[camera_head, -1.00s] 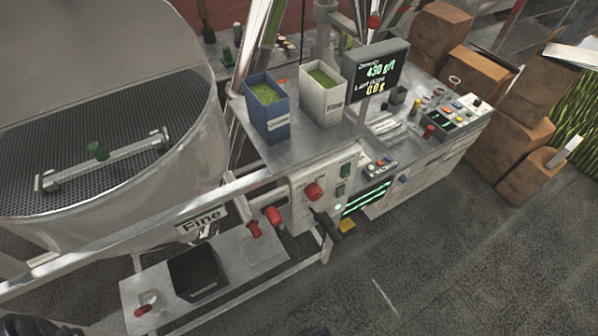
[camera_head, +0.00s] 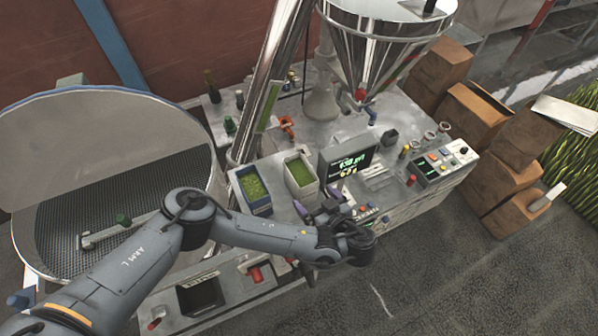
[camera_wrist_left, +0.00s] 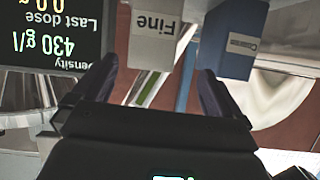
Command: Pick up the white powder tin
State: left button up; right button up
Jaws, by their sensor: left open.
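The white powder tin (camera_head: 301,176), open-topped with green powder in it, stands on the metal bench between the blue tin (camera_head: 253,190) and the display. In the left wrist view the white tin (camera_wrist_left: 152,40) carries a "Fine" label and shows between my finger tips, with the blue tin (camera_wrist_left: 232,42) beside it. My left gripper (camera_head: 317,211) is open, just in front of the white tin in the head view. In the left wrist view my open fingers (camera_wrist_left: 157,82) point at it; I cannot tell whether they touch it. My right gripper is out of view.
The display (camera_head: 347,160) stands close right of the white tin. A steel funnel (camera_head: 372,40) hangs behind. A large round sieve drum (camera_head: 110,170) is at left, brown boxes (camera_head: 490,120) at right. The floor (camera_head: 440,270) at lower right is clear.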

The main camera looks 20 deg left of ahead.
aim_at(305, 177)
pick_arm(q)
jog(key=w+a+b, duration=0.1)
jog(key=w+a+r+b, duration=0.1)
jog(key=w, duration=0.1)
jog(key=shift+r+b, duration=0.15)
jog(key=shift+b, duration=0.15)
jog(key=shift+w+a+p, duration=0.6)
jog(key=shift+a, duration=0.1)
jog(key=shift+w+a+f, duration=0.25)
jog(key=shift+w+a+f+p, duration=0.2)
jog(key=shift+w+a+p, duration=0.15)
jog(key=shift+a+p, duration=0.2)
jog(key=shift+p+x, duration=0.5)
jog(key=shift+x, duration=1.45)
jog(key=shift+d, duration=0.15)
jog(key=c, duration=1.8)
